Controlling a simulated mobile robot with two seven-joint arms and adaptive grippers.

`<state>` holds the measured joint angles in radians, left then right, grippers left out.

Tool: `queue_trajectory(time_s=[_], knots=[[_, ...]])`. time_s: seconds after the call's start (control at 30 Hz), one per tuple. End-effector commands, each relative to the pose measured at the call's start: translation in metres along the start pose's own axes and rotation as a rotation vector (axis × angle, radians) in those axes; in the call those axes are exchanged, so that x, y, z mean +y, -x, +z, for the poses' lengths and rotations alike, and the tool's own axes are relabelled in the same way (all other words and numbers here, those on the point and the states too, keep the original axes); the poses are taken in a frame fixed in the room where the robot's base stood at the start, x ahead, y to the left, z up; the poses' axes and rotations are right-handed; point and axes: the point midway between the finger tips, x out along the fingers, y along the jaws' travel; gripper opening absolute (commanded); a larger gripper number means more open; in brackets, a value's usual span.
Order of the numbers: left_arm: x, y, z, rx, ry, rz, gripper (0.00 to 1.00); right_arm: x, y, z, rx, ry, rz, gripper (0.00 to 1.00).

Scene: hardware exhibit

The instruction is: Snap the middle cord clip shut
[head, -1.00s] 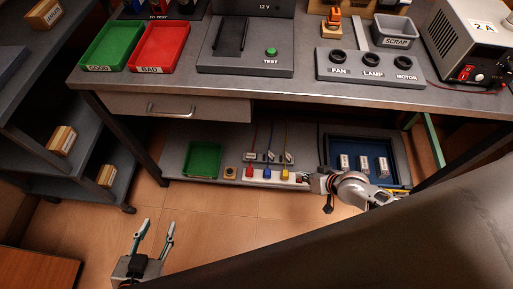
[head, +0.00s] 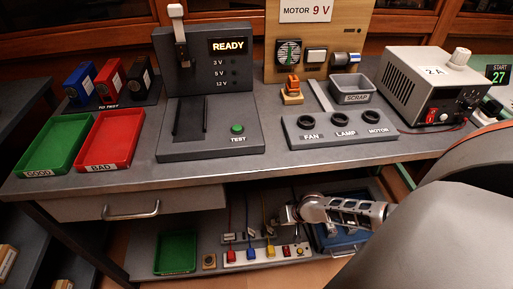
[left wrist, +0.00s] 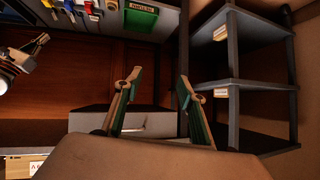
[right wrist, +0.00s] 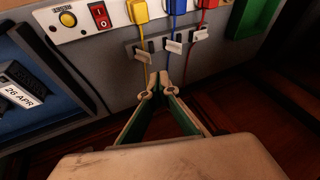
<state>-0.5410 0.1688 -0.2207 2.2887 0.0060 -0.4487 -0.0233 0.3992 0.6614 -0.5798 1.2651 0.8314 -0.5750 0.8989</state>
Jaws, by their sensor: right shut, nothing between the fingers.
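My left gripper (left wrist: 158,83) is open and empty, away from the clips.
A power strip (head: 240,256) with coloured plugs and a red switch (right wrist: 100,15) runs beside the clips. A blue tray (right wrist: 35,75) and a green tray (head: 176,253) lie on either side. The bench top (head: 350,155) overhangs the shelf.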

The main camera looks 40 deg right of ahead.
Motion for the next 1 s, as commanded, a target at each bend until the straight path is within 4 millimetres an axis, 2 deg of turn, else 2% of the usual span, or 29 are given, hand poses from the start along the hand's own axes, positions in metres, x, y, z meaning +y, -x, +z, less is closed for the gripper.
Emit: queue_trajectory(time_s=[0.13, 0.23, 0.3, 0.33, 0.63, 0.7, 0.8, 1.0], knots=[[0.008, -0.002, 0.015, -0.020, 0.013, 0.014, 0.40, 0.003, -0.016, 0.006, -0.007, -0.001, 0.003, 0.00], [0.011, -0.002, 0.015, -0.017, 0.021, 0.020, 0.40, 0.005, -0.034, 0.010, -0.013, -0.003, 0.006, 0.00], [0.022, -0.008, -0.012, 0.047, 0.071, 0.036, 0.40, 0.007, -0.048, 0.012, -0.015, -0.003, 0.007, 0.00], [0.024, -0.009, -0.017, 0.060, 0.083, 0.039, 0.40, 0.008, -0.055, 0.013, -0.016, -0.002, 0.009, 0.00], [0.039, -0.014, -0.041, 0.127, 0.174, 0.067, 0.40, 0.007, -0.109, 0.013, -0.015, -0.001, 0.008, 0.00], [0.039, -0.013, -0.047, 0.139, 0.178, 0.067, 0.40, -0.007, -0.114, 0.010, -0.009, -0.001, 0.001, 0.00], [0.039, -0.013, -0.051, 0.149, 0.188, 0.069, 0.40, -0.016, -0.121, 0.009, -0.005, 0.001, 0.001, 0.00], [0.039, -0.013, -0.056, 0.162, 0.198, 0.071, 0.40, -0.025, -0.128, 0.008, -0.002, 0.001, 0.001, 0.00]])
